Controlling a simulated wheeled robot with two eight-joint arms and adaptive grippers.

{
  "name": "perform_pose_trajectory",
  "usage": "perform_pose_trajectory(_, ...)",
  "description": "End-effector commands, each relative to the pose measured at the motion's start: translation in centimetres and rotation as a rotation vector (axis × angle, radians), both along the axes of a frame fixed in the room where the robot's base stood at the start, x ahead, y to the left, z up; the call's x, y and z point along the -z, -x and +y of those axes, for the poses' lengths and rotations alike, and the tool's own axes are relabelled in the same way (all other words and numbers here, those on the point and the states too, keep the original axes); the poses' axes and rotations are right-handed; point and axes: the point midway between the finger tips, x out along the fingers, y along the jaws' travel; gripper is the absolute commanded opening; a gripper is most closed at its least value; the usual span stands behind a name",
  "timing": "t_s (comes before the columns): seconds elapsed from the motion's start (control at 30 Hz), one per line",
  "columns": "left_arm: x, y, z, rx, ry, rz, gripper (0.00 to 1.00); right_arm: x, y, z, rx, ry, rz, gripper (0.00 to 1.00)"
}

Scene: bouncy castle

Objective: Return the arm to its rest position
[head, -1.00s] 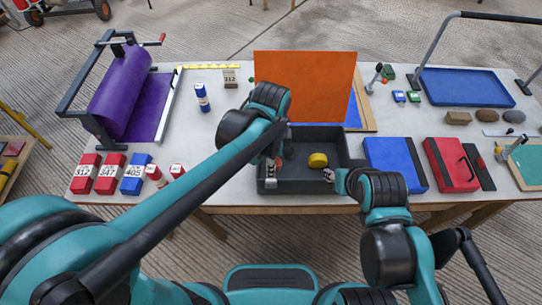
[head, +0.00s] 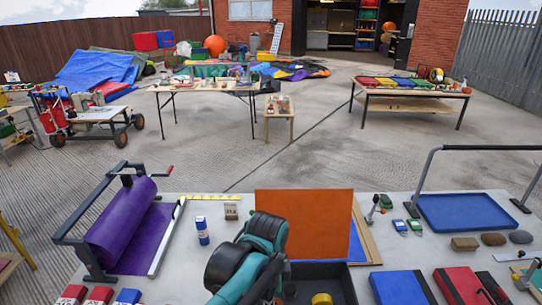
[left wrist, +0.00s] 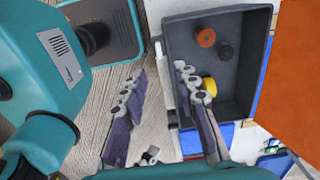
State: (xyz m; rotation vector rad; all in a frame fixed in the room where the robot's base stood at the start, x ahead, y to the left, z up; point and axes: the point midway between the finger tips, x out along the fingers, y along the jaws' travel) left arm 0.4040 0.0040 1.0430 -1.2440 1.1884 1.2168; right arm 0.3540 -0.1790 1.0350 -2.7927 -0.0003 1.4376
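My left arm reaches over the workbench in the head view, and its gripper is hidden there. In the left wrist view my left gripper (left wrist: 160,72) shows two fingers spread apart with nothing between them. One finger overlaps the near side of the dark grey tray (left wrist: 258,62), which also shows in the head view (head: 346,284). In the tray lie an orange disc (left wrist: 206,37), a dark disc (left wrist: 225,52) and a yellow round piece (left wrist: 209,86), partly hidden by the finger. My right gripper cannot be made out in either view.
An orange panel (head: 304,224) stands behind the tray. A purple roll on a frame (head: 121,222) is at left. A blue case (head: 401,288), a red case (head: 462,286) and a blue tray (head: 464,211) are at right. Other tables stand farther back.

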Motion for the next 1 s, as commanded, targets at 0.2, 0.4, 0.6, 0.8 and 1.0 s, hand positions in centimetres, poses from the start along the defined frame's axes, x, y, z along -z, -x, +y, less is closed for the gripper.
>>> perform_pose_trajectory(0.2,-0.7,1.3,6.2,-0.451,0.093,-0.152,0.30,0.0,0.0,0.0,0.000,0.000,0.000,0.40)
perform_pose_trajectory(0.4,-0.3,3.2,12.7,-1.014,0.268,-0.333,0.30,0.0,0.0,0.0,0.000,0.000,0.000,0.40)
perform_pose_trajectory(0.6,0.5,4.7,16.4,-1.376,0.426,-0.444,0.30,0.0,0.0,0.0,0.000,0.000,0.000,0.40)
perform_pose_trajectory(0.8,0.7,5.1,17.4,-1.486,0.484,-0.476,0.30,0.0,0.0,0.0,0.000,0.000,0.000,0.40)
perform_pose_trajectory(1.0,0.7,5.0,17.4,-1.486,0.484,-0.475,0.30,0.0,0.0,0.0,0.000,0.000,0.000,0.40)
